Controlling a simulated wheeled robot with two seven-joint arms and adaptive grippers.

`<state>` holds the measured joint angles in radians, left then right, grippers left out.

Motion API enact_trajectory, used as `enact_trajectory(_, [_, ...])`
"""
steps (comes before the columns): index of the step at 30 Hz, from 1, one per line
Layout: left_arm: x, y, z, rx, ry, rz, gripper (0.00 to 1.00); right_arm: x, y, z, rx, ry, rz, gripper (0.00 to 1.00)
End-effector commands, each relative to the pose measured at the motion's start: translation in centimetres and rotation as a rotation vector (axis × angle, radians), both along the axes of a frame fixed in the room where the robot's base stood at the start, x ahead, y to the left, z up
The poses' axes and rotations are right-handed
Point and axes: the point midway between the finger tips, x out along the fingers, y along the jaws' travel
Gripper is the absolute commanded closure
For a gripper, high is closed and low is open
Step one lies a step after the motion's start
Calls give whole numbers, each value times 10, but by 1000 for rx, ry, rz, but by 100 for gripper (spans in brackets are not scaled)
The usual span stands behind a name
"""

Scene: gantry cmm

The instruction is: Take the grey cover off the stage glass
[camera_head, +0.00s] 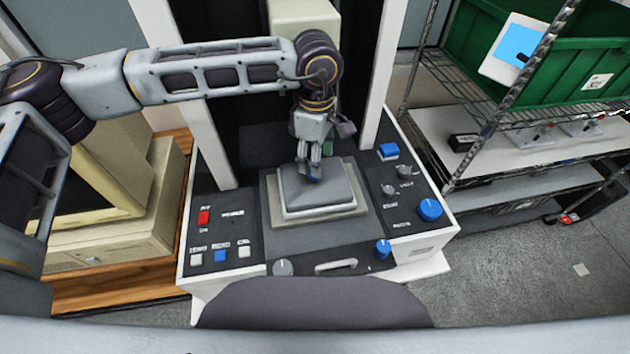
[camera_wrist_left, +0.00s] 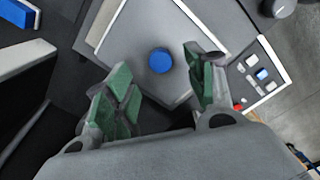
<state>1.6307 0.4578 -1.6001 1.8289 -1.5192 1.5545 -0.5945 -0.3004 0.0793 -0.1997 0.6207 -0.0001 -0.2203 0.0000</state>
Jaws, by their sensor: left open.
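The grey cover (camera_head: 321,192) is a flat slab lying on the light stage in the middle of the machine's console. It also shows in the left wrist view (camera_wrist_left: 198,35), with a round blue knob (camera_wrist_left: 160,60) on its top. The stage glass itself is hidden under the cover. My left gripper (camera_head: 313,176) reaches in from above and hangs over the cover at the knob. In the left wrist view its green-padded fingers (camera_wrist_left: 162,90) are spread apart, with the knob showing between and beyond them. I cannot tell how high the fingertips are above the cover. My right gripper is not in view.
The console carries a red switch (camera_head: 204,217), several buttons at the left and blue knobs (camera_head: 430,209) at the right. White columns (camera_head: 206,130) rise on both sides of the stage. A wire rack with a green bin (camera_head: 560,70) stands at the right, an old beige computer (camera_head: 120,200) at the left.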

Motion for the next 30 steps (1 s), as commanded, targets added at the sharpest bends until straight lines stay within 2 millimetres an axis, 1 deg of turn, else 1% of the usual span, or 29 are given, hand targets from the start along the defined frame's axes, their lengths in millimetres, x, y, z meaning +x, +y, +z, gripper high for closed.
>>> enact_trajectory(5, [0, 0, -1, 0, 0, 0, 45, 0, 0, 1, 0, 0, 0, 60])
enact_trajectory(8, [0, 1, -5, 0, 1, 0, 45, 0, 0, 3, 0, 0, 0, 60])
enact_trajectory(14, [1, 4, -20, 0, 1, 0, 45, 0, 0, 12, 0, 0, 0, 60])
enact_trajectory(21, [2, 5, -44, 0, 1, 0, 45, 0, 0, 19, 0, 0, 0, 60])
enact_trajectory(25, [2, 5, -51, 1, -1, 0, 45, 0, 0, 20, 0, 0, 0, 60])
enact_trajectory(30, [2, 5, -52, 1, -1, 0, 45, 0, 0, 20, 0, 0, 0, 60])
